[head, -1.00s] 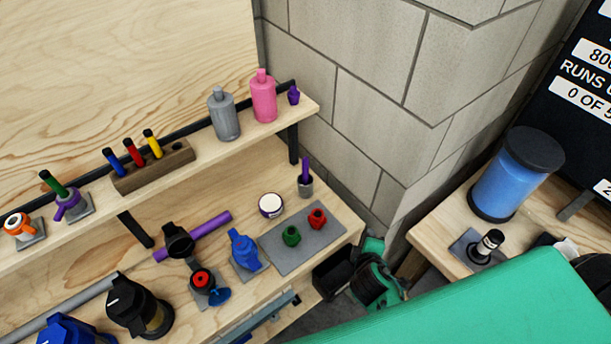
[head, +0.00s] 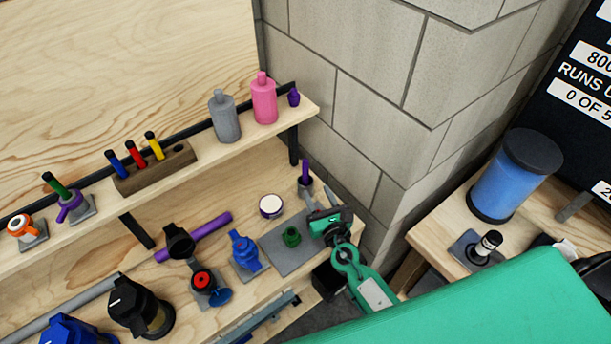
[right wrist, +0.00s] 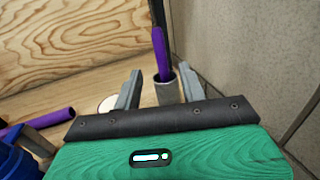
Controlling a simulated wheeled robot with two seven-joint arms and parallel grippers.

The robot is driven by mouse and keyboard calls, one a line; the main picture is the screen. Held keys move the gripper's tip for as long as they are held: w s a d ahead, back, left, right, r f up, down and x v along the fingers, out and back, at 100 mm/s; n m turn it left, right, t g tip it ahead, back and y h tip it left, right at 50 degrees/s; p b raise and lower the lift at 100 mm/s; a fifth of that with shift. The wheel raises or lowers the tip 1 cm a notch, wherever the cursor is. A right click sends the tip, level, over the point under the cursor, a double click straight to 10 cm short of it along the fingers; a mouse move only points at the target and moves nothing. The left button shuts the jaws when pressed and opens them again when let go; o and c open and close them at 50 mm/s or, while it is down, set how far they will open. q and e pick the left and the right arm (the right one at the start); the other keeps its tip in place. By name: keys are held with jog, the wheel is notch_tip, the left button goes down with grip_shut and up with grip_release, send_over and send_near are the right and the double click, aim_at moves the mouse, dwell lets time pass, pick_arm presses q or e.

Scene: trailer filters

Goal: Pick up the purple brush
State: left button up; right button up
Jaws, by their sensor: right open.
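The purple brush (head: 305,169) stands upright in a small grey cup (head: 304,188) at the right end of the workbench, its purple handle upward. In the right wrist view the purple brush (right wrist: 159,52) rises from the cup (right wrist: 167,92), just beyond and between the two fingertips. My right gripper (head: 318,213) is over the right end of the bench, on the near side of the cup. It also shows in the right wrist view (right wrist: 162,84), with its fingers apart and nothing between them. The brush's lower end is hidden in the cup. My left gripper is not in view.
A grey mat (head: 275,250) with a green fitting (head: 292,236) lies below the gripper. A white-topped round tin (head: 271,206) stands left of the cup. The shelf (head: 215,148) with bottles overhangs behind, and its black bracket (head: 293,145) and the block wall (head: 385,140) are close.

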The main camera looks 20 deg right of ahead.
aim_at(306, 169)
jog(key=w, duration=0.5)
jog(key=shift+w+p, duration=0.3)
jog(key=shift+p, duration=0.05)
jog(key=shift+w+a+r+p, duration=0.1)
jog(key=shift+w+r+p, duration=0.2)
jog(key=shift+w, duration=0.15)
jog(key=w+p, duration=0.1)
jog(key=w, duration=0.2)
jog(key=shift+w+a+r, duration=0.1)
jog(key=shift+w, duration=0.6)
jog(key=shift+c, duration=0.4)
grip_shut()
